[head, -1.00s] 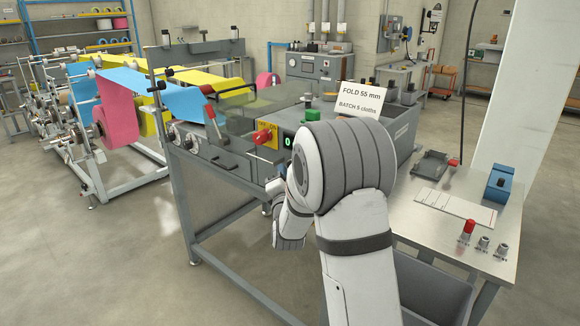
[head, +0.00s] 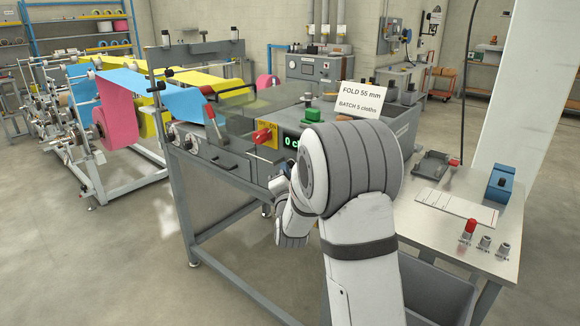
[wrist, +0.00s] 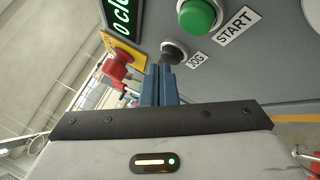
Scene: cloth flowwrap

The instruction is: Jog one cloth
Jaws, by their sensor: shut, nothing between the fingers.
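The black JOG button (wrist: 173,52) sits on the grey panel in the wrist view, with a "JOG" label at its right. My gripper (wrist: 160,72) is shut and empty, its blue fingers pointing at this button. The tips overlap the button's lower edge; I cannot tell whether they touch it. The green START button (wrist: 197,17) is just above and to the right. In the head view my arm hides the JOG button and my fingers. The cloth folding machine (head: 235,135) carries blue and yellow web, and its green display (head: 291,141) reads "0 cl", the rest hidden.
A sign (head: 361,99) reads "FOLD 55 mm, BATCH 5 cloths". A side table (head: 440,235) at the right holds a blue device (head: 499,184) and a white card (head: 455,204).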

